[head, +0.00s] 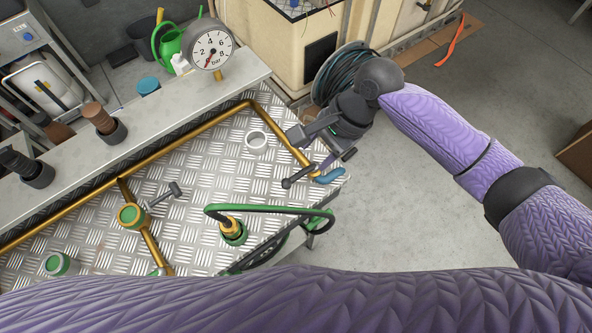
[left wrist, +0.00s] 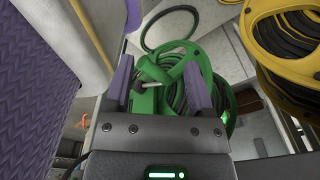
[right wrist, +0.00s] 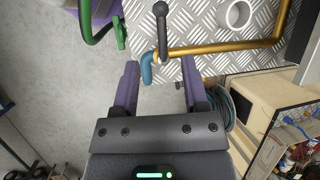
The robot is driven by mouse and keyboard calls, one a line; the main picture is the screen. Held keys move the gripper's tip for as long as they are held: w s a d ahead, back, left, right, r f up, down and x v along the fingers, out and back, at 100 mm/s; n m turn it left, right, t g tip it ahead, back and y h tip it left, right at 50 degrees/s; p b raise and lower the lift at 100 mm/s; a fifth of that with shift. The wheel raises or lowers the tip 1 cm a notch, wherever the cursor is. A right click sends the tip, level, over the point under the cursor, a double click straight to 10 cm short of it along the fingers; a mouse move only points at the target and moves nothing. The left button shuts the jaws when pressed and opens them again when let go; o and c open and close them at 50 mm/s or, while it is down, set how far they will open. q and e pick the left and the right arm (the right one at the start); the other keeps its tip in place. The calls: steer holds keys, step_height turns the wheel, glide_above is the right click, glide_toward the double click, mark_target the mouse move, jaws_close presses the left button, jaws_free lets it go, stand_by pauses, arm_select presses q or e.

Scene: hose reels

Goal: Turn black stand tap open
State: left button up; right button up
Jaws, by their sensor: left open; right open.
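A tap with a black, round-ended lever (head: 298,178) sits at the right end of the brass pipe, beside a blue spout (head: 330,176). In the right wrist view, the lever (right wrist: 161,28) stands across the pipe's line, and the blue spout (right wrist: 147,68) curves down. My right gripper (head: 316,147) is open and empty near this tap; its fingertips (right wrist: 160,68) flank the spout area, with the lever beyond them. My left gripper (left wrist: 158,85) is open in front of a green hose reel (left wrist: 187,55); I cannot tell whether it touches it. It is not seen in the head view.
A second tap with a dark grey lever (head: 163,195) is on the checkered plate. A pressure gauge (head: 212,50) and a white ring (head: 256,142) stand nearby. A yellow reel (left wrist: 285,65) is right of the green reel.

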mark_target(293, 179)
steer(key=b+x, duration=0.3)
steer(key=x, duration=0.6)
steer(key=shift+a+f, duration=0.1)
steer(key=shift+f, duration=0.25)
steer(key=shift+c, duration=0.2)
jaws_close()
stand_by(0.6)
